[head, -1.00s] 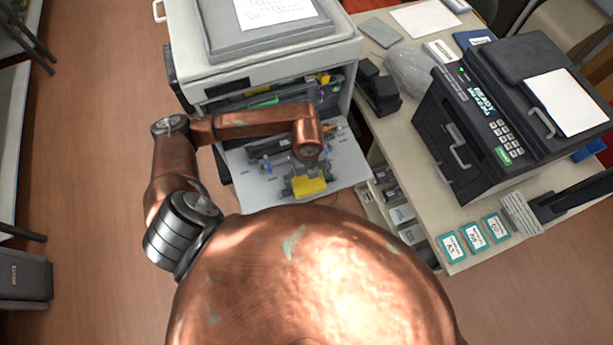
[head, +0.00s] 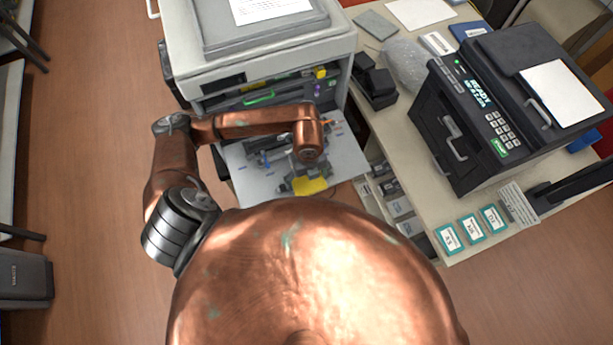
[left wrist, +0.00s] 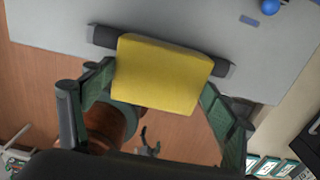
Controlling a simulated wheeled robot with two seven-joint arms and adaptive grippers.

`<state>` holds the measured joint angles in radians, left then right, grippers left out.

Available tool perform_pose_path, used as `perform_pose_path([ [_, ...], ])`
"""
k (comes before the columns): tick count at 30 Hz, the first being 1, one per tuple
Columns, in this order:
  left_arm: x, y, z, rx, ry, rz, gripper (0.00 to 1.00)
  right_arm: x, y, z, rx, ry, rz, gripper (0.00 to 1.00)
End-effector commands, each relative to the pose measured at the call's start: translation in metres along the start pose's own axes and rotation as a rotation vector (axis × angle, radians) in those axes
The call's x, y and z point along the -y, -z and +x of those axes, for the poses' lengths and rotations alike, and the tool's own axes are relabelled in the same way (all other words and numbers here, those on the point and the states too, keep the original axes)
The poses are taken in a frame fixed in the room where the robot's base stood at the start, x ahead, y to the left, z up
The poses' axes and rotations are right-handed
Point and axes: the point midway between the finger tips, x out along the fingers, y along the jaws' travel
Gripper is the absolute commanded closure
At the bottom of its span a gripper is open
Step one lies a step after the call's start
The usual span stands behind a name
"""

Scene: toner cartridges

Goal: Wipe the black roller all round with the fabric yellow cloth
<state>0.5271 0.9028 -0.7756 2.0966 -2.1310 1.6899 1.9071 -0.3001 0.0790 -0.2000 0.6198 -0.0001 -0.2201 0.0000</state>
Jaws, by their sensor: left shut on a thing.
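The yellow cloth (head: 312,186) is at the front edge of the light grey panel in the head view. In the left wrist view the cloth (left wrist: 162,75) lies across the middle of the black roller, whose dark ends (left wrist: 103,36) stick out on both sides. My left gripper (left wrist: 158,88) is shut on the cloth, with a green-grey finger at each side of it. In the head view my left gripper (head: 303,172) is partly hidden under my copper wrist. The cloth hides the roller's middle; I cannot tell how far round it reaches.
The grey panel (head: 248,181) extends from the open printer (head: 270,60). Dark parts and a blue knob (left wrist: 269,7) lie on it. A desk (head: 455,249) with a black printer (head: 480,165) stands to the right.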

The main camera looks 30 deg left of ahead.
Motion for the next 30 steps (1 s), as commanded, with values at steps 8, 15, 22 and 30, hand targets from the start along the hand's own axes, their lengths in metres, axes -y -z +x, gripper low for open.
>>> perform_pose_path([
  [8,0.000,0.008,0.001,-0.001,0.000,-0.001,0.40,-0.001,0.000,0.000,0.000,-0.001,0.000,0.00],
  [15,0.000,0.008,0.001,0.000,0.000,-0.001,0.40,-0.002,-0.001,0.000,0.000,-0.002,-0.001,0.00],
  [22,0.000,0.008,-0.010,0.001,0.000,0.000,0.40,-0.002,0.001,-0.008,0.000,-0.002,-0.001,0.00],
  [30,0.000,0.008,-0.036,0.000,0.001,0.000,0.40,-0.003,0.004,-0.026,-0.002,-0.002,0.000,0.00],
])
